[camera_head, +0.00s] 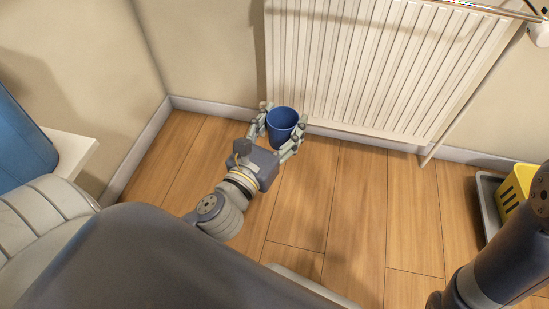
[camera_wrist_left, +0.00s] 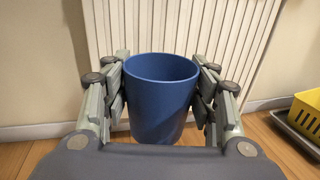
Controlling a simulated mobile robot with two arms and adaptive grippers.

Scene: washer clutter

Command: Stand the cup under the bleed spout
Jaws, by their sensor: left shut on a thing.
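A blue cup (camera_head: 281,126) is upright between the fingers of my left gripper (camera_head: 279,134), close in front of the radiator's lower left part. In the left wrist view the cup (camera_wrist_left: 160,100) looks empty, and the gripper's fingers (camera_wrist_left: 160,105) press on both of its sides. The cup's base is hidden, so I cannot tell whether it touches the floor. I cannot make out the bleed spout in either view. My right arm is at the lower right of the head view, and its gripper is out of the picture.
A white radiator (camera_head: 385,65) hangs on the wall, with a pipe (camera_head: 455,120) at its right. A yellow basket (camera_head: 515,187) stands in a grey tray (camera_head: 487,200) at the far right. A white ledge (camera_head: 70,152) is at the left. The wooden floor (camera_head: 345,215) between is clear.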

